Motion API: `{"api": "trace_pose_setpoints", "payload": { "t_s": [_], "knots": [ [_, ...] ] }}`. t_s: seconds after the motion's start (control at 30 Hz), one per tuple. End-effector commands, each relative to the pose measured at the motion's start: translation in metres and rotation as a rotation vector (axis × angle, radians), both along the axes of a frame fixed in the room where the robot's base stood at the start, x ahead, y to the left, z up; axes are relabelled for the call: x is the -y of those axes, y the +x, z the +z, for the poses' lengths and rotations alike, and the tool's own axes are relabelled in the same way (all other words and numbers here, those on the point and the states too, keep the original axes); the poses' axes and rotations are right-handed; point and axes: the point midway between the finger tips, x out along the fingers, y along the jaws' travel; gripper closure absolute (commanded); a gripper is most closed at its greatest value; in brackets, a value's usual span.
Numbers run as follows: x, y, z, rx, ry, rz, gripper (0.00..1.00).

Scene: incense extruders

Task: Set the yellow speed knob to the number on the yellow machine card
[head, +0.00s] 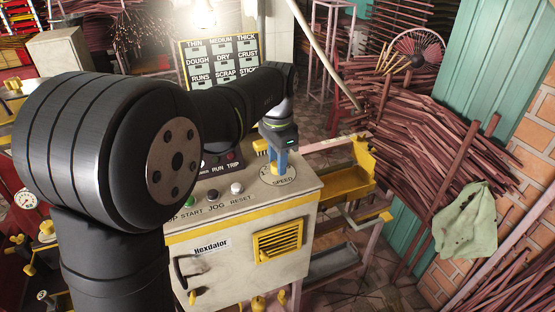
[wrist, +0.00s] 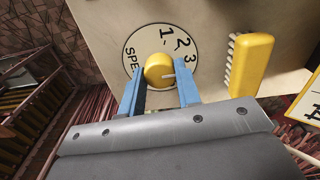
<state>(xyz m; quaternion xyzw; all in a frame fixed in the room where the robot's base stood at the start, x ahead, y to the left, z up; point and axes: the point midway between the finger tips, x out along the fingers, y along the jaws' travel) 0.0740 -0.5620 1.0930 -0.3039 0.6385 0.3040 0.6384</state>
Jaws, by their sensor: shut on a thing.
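The yellow speed knob (wrist: 157,68) sits on a round white dial (wrist: 140,45) marked 1, 2, 3 and part of SPEED. A short pale mark on the knob points right in the wrist view, on the side below the 3; any number there is hidden. My gripper (wrist: 158,76) is shut on the knob, with one blue finger on each side.
A yellow brush-like block (wrist: 250,62) stands beside the dial. The cream machine cabinet (head: 215,268) bears START, JOG and RESET buttons left of the dial. A sign board (head: 220,62) stands behind. Bundles of reddish sticks (head: 425,140) lie to the right.

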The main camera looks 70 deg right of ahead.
Motion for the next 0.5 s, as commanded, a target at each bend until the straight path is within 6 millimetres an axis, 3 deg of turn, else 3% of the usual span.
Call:
{"api": "trace_pose_setpoints", "payload": {
  "t_s": [0.27, 0.5],
  "knots": [
    [0.0, 0.0, 0.0006, 0.0, 0.0, 0.122, 0.92],
    [-0.0001, -0.0001, 0.0007, 0.001, -0.001, 0.329, 0.92]
  ]
}}
